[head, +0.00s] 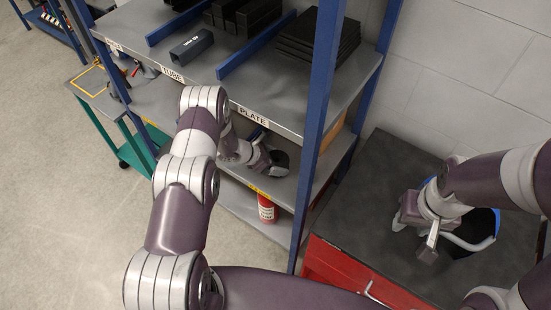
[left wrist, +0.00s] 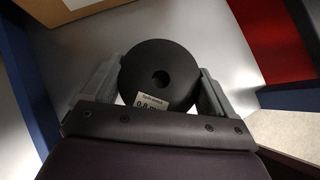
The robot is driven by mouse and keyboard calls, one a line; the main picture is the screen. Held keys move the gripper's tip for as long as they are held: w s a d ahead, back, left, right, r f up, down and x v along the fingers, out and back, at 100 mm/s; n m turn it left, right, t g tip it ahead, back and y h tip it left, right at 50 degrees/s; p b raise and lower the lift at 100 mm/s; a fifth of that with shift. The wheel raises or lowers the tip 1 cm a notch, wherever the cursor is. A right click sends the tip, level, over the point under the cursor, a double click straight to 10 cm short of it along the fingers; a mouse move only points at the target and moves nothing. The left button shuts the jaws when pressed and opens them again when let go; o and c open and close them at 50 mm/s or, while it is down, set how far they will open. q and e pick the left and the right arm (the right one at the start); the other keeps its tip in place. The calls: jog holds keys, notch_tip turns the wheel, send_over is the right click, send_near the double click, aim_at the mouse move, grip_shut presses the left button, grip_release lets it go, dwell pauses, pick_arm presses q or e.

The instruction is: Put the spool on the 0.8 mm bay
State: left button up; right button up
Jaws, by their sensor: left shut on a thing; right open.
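The spool (left wrist: 178,78) is a black disc with a round hole in its middle. In the left wrist view it sits between the two grey fingers of my left gripper (left wrist: 155,85), which is shut on it. A white label (left wrist: 152,102) reading 0.8 mm shows at its near edge; I cannot tell whether it is on the spool or under it. In the head view my left gripper (head: 265,156) is at the middle shelf, with the dark spool (head: 281,163) at its fingers. I cannot tell whether the spool touches the shelf. My right gripper (head: 431,236) is open and empty.
The upper shelf (head: 210,75), with tube and plate labels, is above the left gripper. A blue post (head: 320,100) stands to its right. A red extinguisher-like cylinder (head: 267,208) is below. A dark-topped red cabinet (head: 365,225) is at right. A cardboard box (left wrist: 75,8) is behind the spool.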

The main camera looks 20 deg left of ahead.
pick_arm(q)
jog(key=shift+f, duration=0.15)
jog(key=o, duration=1.5)
jog(key=shift+r, duration=0.2)
jog(key=b+v, duration=0.2)
jog(key=v, duration=1)
jog(key=shift+b, duration=0.3)
